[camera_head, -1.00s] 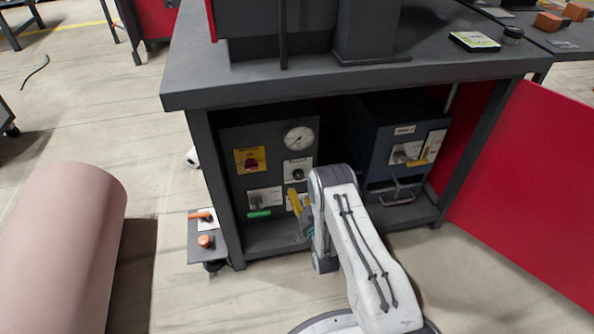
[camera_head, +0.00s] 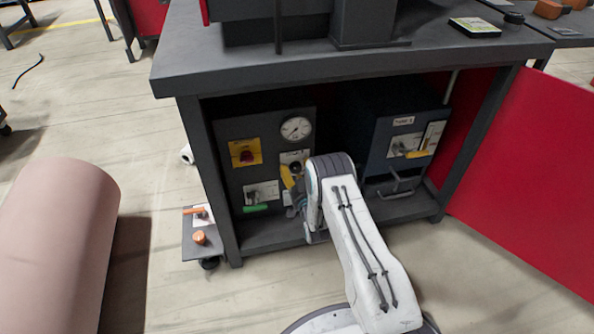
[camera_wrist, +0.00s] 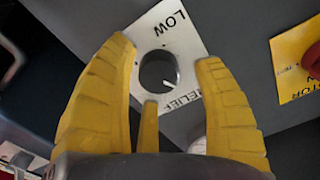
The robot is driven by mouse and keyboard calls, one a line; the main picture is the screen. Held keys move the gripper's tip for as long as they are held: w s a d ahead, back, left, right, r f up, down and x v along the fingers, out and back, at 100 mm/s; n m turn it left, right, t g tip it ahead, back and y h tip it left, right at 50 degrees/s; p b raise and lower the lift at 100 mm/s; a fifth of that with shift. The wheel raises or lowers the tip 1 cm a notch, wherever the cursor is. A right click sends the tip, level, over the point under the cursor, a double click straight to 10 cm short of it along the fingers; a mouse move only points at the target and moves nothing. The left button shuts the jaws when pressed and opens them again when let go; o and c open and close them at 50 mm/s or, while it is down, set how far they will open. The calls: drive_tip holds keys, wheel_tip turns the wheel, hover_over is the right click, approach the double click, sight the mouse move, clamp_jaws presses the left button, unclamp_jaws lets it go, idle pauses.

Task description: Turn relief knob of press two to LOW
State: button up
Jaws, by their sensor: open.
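The relief knob (camera_wrist: 157,70) is a dark round knob on a white plate (camera_wrist: 200,92) marked LOW and RELIEF. In the wrist view the lettering is turned over. A pale mark shows at the knob's lower right edge, away from the word LOW at the upper right. My gripper (camera_wrist: 165,52) has yellow fingers spread on either side of the knob, open and empty. Whether they touch it cannot be told. In the head view the knob (camera_head: 296,167) sits below the gauge, with my gripper (camera_head: 288,180) just in front, partly hidden by my arm.
A yellow plate with a red switch (camera_head: 245,153), a gauge (camera_head: 296,128) and a green-handled lever (camera_head: 257,208) share the panel. A blue-grey unit (camera_head: 375,150) stands to the right. The cabinet's dark frame and worktop (camera_head: 350,66) surround the opening; a red door (camera_head: 530,180) stands open at right.

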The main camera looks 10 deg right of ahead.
drive_tip(key=shift+c, duration=0.3)
drive_tip(key=shift+r, duration=0.1)
drive_tip(key=c, duration=1.1)
drive_tip(key=shift+c, duration=0.2)
